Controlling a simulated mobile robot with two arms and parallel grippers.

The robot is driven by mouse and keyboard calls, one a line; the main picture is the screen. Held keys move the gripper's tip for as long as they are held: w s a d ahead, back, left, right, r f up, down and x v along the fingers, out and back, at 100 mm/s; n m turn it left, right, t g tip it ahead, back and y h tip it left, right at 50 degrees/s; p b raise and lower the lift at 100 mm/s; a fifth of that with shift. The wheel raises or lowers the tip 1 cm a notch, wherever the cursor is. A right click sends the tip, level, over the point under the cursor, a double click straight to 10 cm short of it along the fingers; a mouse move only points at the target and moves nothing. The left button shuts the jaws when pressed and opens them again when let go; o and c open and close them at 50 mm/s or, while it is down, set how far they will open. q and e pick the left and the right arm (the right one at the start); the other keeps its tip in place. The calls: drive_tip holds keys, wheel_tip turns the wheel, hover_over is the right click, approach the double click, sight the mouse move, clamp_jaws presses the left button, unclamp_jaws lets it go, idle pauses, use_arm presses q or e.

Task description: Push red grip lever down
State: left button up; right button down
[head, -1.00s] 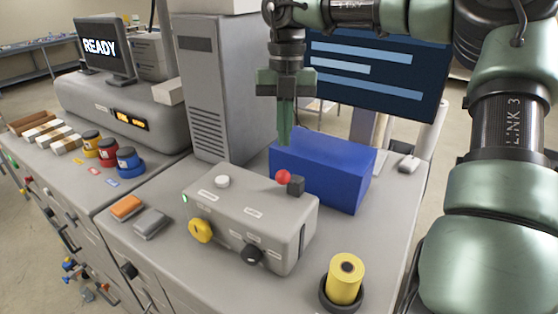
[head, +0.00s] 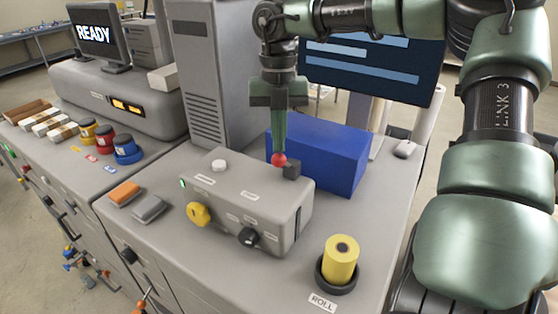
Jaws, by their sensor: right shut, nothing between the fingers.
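The red grip lever shows as a red ball (head: 279,159) beside a small dark block (head: 291,171) on top of the grey control box (head: 230,199). My right gripper (head: 279,150) points straight down, shut and empty. Its fingertips are at the top of the red ball in this view; I cannot tell whether they touch it. The lever's arm is not clearly visible. My left gripper is not in view.
A blue box (head: 335,150) stands close behind the control box. A yellow roll (head: 340,260) stands in a dark holder at the front right. A yellow knob (head: 199,214) and a black knob (head: 249,237) stick out of the control box front. Orange (head: 124,193) and grey (head: 149,208) blocks lie to its left.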

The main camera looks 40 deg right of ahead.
sight(278, 157)
drive_tip(key=shift+a+f, duration=0.1)
drive_tip(key=shift+f, duration=0.65)
wheel_tip(278, 157, down, 4)
drive_tip(key=b, duration=0.4)
drive_tip(key=shift+f, duration=0.15)
drive_tip(key=shift+w+d+r+p, duration=0.2)
drive_tip(key=shift+d+r+p, duration=0.05)
drive_tip(key=shift+r+p, duration=0.15)
drive_tip(key=shift+w+d+r+p, duration=0.2)
drive_tip(key=shift+w+d+p, duration=0.05)
drive_tip(key=shift+w+d, duration=0.25)
drive_tip(key=shift+w+d+r+p, duration=0.15)
drive_tip(key=shift+w+d+p, duration=0.15)
drive_tip(key=shift+w, duration=0.2)
drive_tip(key=shift+r, duration=0.1)
